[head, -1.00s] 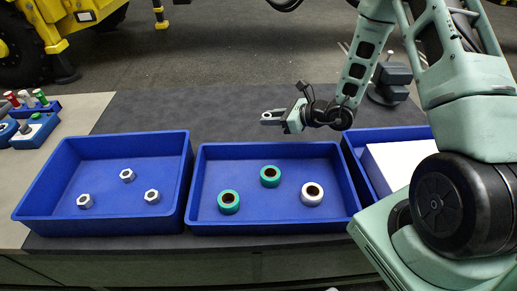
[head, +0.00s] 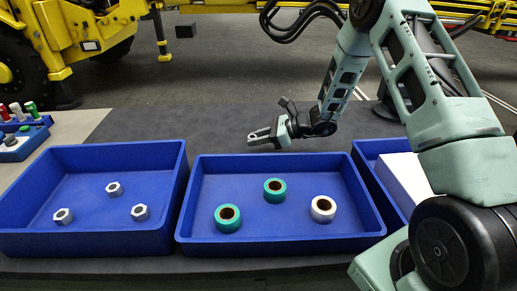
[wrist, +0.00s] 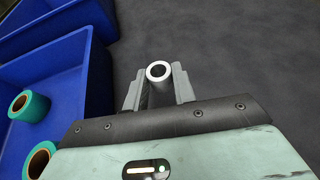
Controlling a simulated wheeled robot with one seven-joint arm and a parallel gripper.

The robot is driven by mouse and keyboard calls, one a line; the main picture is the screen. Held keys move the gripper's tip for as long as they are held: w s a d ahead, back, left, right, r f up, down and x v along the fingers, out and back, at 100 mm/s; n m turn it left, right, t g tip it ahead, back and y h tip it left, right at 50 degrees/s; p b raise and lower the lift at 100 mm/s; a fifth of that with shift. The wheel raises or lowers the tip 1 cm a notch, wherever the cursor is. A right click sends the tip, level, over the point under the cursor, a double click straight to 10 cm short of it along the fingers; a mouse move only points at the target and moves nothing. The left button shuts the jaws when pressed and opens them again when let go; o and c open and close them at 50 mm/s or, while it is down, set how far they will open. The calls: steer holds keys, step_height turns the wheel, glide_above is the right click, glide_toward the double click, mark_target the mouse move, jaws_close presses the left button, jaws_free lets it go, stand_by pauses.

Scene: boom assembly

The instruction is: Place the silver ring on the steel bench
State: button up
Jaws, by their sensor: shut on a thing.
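My gripper (head: 262,138) is over the dark grey bench top (head: 225,120), just behind the middle blue bin in the head view. In the wrist view my gripper (wrist: 157,88) is shut on a silver ring (wrist: 159,71), which sits between the fingertips with its round opening facing the camera. The held ring is too small to make out in the head view. Below it in the wrist view is plain dark bench surface (wrist: 235,50); I cannot tell whether the ring touches it.
The middle blue bin (head: 285,243) holds two green rings (head: 228,217) and one whitish ring (head: 323,208). The left bin (head: 90,243) holds three hex nuts (head: 140,212). A right bin (head: 367,152) holds a white block (head: 405,178).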

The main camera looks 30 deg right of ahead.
mark_target(257, 149)
steer(key=shift+f, duration=1.95)
steer(key=shift+f, duration=0.2)
steer(key=o, duration=1)
